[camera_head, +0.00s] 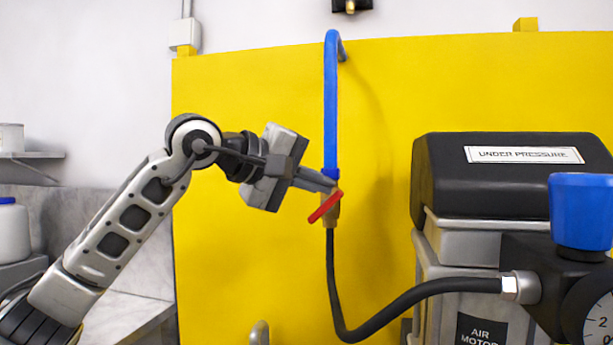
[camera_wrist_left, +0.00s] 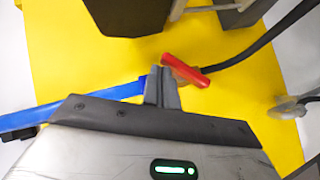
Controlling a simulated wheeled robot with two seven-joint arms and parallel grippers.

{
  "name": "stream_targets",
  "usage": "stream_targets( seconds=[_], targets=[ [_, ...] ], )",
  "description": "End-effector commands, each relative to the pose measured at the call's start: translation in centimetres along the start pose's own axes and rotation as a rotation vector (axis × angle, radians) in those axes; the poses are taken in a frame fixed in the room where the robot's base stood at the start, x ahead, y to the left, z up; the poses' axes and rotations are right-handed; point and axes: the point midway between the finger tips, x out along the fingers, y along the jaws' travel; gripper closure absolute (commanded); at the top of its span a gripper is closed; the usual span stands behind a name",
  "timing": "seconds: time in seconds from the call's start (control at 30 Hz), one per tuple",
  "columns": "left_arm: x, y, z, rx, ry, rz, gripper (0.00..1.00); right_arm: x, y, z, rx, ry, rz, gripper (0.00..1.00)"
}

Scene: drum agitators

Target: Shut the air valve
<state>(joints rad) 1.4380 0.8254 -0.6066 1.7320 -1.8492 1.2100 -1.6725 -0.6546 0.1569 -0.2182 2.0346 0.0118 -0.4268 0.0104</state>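The air valve has a red lever (camera_head: 325,207) and a brass body (camera_head: 332,217) at the lower end of the blue pipe (camera_head: 331,110). The lever slants down to the left, at an angle to the upright pipe. The red lever also shows in the left wrist view (camera_wrist_left: 185,66). My left gripper (camera_head: 331,184) reaches in from the left with its fingertips by the pipe's lower end, just above the lever. In the left wrist view its fingers (camera_wrist_left: 162,88) are together, with no object seen between them. I cannot tell if they touch the valve. My right gripper is out of view.
A yellow panel (camera_head: 250,90) stands behind the valve. A black hose (camera_head: 345,320) runs from the valve to the air motor (camera_head: 480,335) under a black cover (camera_head: 510,185). A blue knob (camera_head: 582,210) and gauge (camera_head: 595,315) stand at right.

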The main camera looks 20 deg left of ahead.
Motion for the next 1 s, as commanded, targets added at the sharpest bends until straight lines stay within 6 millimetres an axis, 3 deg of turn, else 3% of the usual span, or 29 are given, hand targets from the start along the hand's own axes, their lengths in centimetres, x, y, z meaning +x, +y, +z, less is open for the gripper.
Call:
stream_targets(
  seconds=[1.0],
  targets=[
    [1.7, 0.9, 2.0, 0.0, -0.001, 0.001, 1.0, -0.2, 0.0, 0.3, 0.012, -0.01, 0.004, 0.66]
  ],
)
